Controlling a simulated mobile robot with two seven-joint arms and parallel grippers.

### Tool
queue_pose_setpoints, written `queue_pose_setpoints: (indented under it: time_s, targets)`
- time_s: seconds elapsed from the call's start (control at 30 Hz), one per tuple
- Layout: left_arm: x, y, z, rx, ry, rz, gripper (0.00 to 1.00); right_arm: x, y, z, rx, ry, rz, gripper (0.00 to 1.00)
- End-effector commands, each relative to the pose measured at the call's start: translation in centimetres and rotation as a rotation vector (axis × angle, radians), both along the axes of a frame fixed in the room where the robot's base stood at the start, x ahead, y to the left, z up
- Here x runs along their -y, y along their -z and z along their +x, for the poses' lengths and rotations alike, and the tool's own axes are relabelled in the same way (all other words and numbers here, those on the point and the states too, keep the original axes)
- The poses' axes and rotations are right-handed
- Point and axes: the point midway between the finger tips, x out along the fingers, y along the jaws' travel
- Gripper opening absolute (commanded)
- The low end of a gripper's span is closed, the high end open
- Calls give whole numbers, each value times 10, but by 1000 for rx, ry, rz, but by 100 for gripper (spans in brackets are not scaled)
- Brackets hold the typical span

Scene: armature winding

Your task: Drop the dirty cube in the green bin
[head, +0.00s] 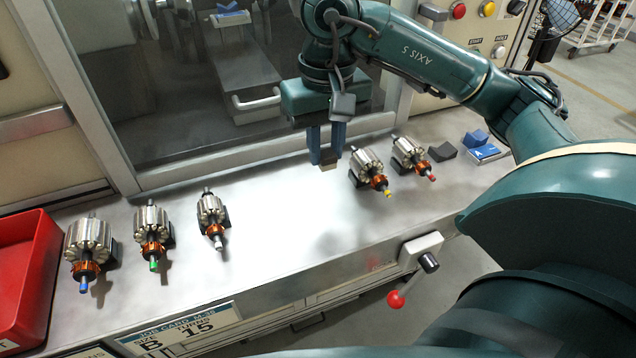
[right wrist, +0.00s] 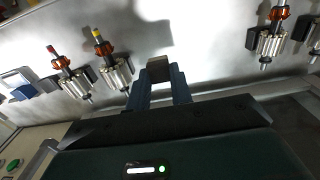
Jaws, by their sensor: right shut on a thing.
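My right gripper (head: 327,156) has blue fingers pointing down over the bench, between the two groups of armatures. It is shut on a small grey-brown cube (head: 328,167). In the right wrist view the cube (right wrist: 159,70) sits between the fingertips of the right gripper (right wrist: 159,80). Whether the cube touches the bench is hard to tell. My left gripper is not in view. No green bin shows in either view.
A red bin (head: 28,265) stands at the bench's left end. Several armatures stand in cradles, including a yellow-tipped one (head: 368,168) close right of the gripper. The bench (head: 290,215) is clear at centre.

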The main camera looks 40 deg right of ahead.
Motion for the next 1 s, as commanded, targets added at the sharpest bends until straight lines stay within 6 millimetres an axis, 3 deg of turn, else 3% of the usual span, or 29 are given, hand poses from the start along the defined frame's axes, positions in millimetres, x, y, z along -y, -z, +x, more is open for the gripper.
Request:
queue_pose_setpoints:
  time_s: [0.1,0.6,1.0]
  targets:
    - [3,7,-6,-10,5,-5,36,-1,23,-1,-5,-2,2,1]
    - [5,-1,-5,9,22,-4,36,0,75,-1,-2,-1,-1,1]
    - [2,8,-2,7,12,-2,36,0,83,0,2,-1,0,1]
